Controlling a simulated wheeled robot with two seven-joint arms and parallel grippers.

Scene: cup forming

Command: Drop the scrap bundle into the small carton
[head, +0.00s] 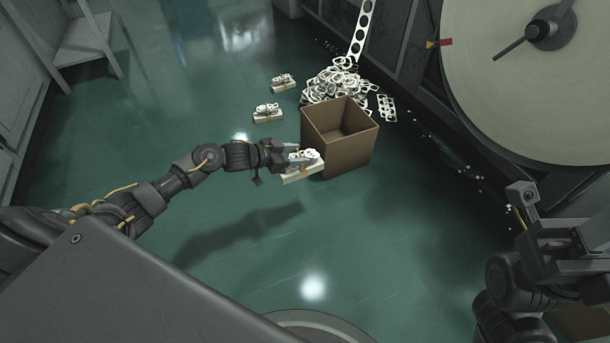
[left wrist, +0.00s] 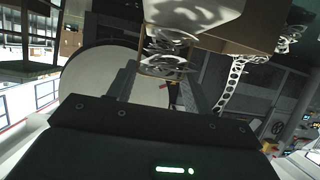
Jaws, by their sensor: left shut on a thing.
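My left gripper (head: 296,158) is shut on a scrap bundle (head: 301,174), a pale stack of punched rings and strips. It holds the bundle at the near left side of the small brown carton (head: 351,158), outside its opening in the head view. The carton is open at the top, and the part of its inside that shows looks empty. In the left wrist view the bundle (left wrist: 168,66) sits between the fingers, with the carton (left wrist: 258,28) at the top. My right arm is at the lower right of the head view; its fingertips do not show.
Two more bundles lie on the green floor, one nearer (head: 267,114) and one farther (head: 283,84). A heap of loose scrap (head: 338,82) lies behind the carton. A big round disc (head: 540,100) stands at the right.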

